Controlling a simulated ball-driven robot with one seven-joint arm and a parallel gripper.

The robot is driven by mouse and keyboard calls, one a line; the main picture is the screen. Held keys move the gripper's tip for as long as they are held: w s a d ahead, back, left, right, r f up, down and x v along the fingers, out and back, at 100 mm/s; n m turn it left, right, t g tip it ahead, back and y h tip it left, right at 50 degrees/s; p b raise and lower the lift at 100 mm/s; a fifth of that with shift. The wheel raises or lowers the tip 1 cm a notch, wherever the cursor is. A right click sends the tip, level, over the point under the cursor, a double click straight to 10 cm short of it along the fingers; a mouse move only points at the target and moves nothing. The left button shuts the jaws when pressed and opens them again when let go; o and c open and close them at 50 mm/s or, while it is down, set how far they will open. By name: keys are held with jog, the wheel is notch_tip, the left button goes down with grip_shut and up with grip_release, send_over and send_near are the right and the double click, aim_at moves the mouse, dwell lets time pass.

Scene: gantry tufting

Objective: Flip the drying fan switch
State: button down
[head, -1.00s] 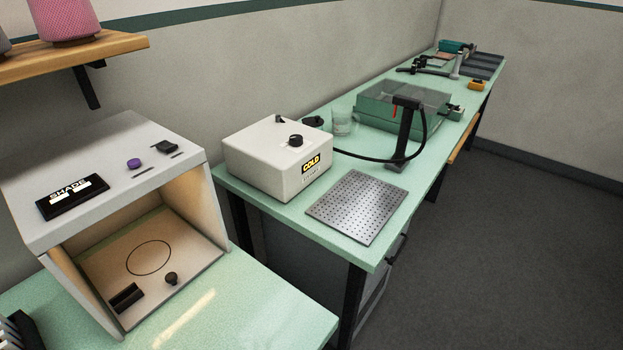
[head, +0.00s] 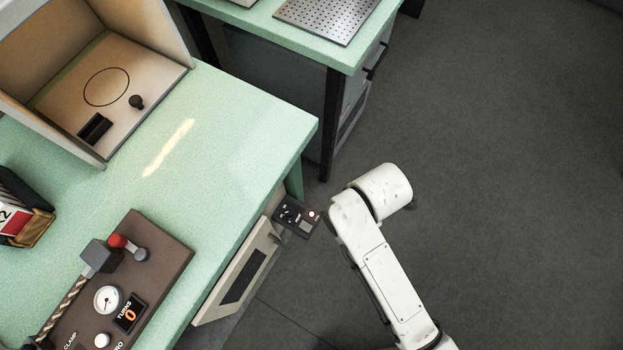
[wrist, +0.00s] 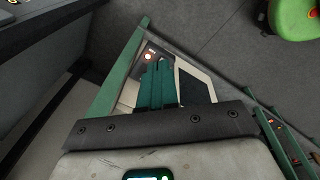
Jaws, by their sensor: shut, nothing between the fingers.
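A small dark switch box (head: 297,219) sits at the edge of the near green table, beside a pale panel (head: 238,277) with a dark slot. It has small controls and a lit indicator. I cannot read which of them is the drying fan switch. In the wrist view, the dark box (wrist: 152,50) with a glowing light shows just beyond the fingertips. My gripper (wrist: 157,66) is shut and empty, its green fingers together in front of the box and covering part of it. I cannot tell whether they touch it. In the head view my white arm hides the gripper.
The near green table (head: 235,125) carries an open-fronted booth (head: 150,45) and a brown board (head: 170,262) with a red-knobbed lever and dial. Another table with a perforated plate (head: 328,15) stands behind. Grey floor (head: 490,150) is clear on the right. A green rounded object (wrist: 294,18) is at the wrist view's top right.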

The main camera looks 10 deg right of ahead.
aim_at(305, 225)
jog(key=w+a+f+n+b, duration=0.1)
jog(key=w+a+f+n, duration=0.1)
jog(key=a+n, duration=0.7)
jog(key=shift+a+f+b, duration=0.3)
jog(key=shift+a+f, duration=0.1)
jog(key=shift+f, duration=0.1)
jog(key=shift+f, duration=0.1)
jog(key=f, duration=0.4)
jog(key=a+f+b, duration=0.1)
jog(key=f, duration=0.4)
jog(key=w+f+b, duration=0.1)
jog(key=f, duration=0.3)
jog(key=shift+a+f, duration=0.15)
jog(key=shift+f, duration=0.2)
jog(key=shift+f, duration=0.35)
jog(key=shift+s, duration=0.15)
